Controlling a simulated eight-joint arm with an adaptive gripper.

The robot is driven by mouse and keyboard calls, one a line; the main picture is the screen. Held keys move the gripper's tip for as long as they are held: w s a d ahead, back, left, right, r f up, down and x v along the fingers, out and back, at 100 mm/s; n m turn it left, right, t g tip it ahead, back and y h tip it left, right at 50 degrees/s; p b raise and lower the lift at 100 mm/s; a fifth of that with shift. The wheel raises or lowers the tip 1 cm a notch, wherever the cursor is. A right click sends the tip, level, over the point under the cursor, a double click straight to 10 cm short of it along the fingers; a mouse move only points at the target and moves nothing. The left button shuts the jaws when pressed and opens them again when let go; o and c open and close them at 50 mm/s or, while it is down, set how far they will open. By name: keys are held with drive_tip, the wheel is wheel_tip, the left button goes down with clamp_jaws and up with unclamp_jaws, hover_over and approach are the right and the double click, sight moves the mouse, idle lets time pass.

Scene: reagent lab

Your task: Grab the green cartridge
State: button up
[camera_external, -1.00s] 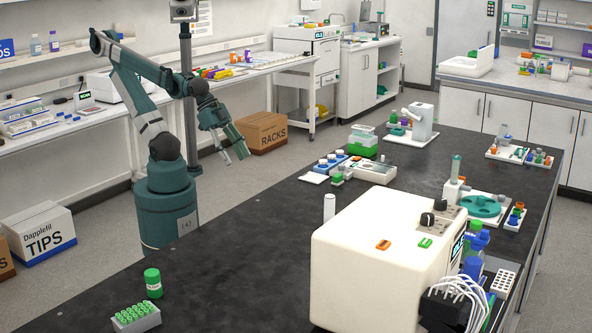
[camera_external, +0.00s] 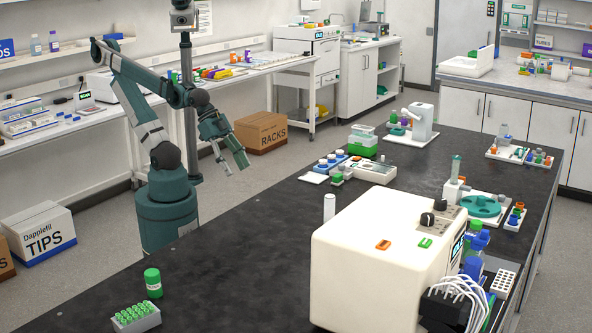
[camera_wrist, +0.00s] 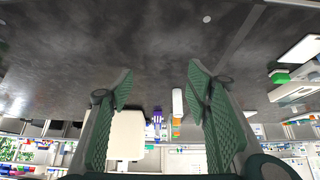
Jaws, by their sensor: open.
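A small flat green cartridge (camera_external: 425,243) lies on top of the cream machine (camera_external: 375,265), right of a similar orange piece (camera_external: 383,245). My gripper (camera_external: 236,167) is open and empty, in the air beyond the bench's far edge, well to the left of the machine and apart from it. In the wrist view, my gripper's two green-padded fingers (camera_wrist: 160,70) are spread with nothing between the tips. A cream block (camera_wrist: 127,135), apparently the machine, shows partly behind the left finger there. I cannot make out the green cartridge in the wrist view.
A white cylinder (camera_external: 329,207) stands on the dark bench (camera_external: 235,250) left of the machine. A green-capped jar (camera_external: 153,283) and a rack of green-capped tubes (camera_external: 136,317) are at the front left. Bottles and white cables (camera_external: 478,292) crowd the machine's right side. The bench middle is clear.

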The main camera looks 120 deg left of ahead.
drive_tip(key=shift+c, duration=0.5)
idle(0.3)
drive_tip(key=w+d+r+m+g+h+p, duration=0.1)
drive_tip(key=w+d+r+m+p, duration=0.2)
drive_tip(key=w+d, duration=0.6)
drive_tip(key=m+g+h+p, duration=0.35)
drive_tip(key=m+p, duration=0.25)
drive_tip(key=m, duration=0.2)
hover_over(152, 271)
drive_tip(key=s+a, duration=0.1)
drive_tip(key=a, duration=0.1)
drive_tip(key=shift+y, duration=0.35)
wheel_tip(152, 271, down, 8)
drive_tip(key=shift+a, duration=0.15)
drive_tip(key=shift+s+d+f, duration=0.1)
drive_tip(key=shift+d+f, duration=0.1)
drive_tip(key=shift+d, duration=0.1)
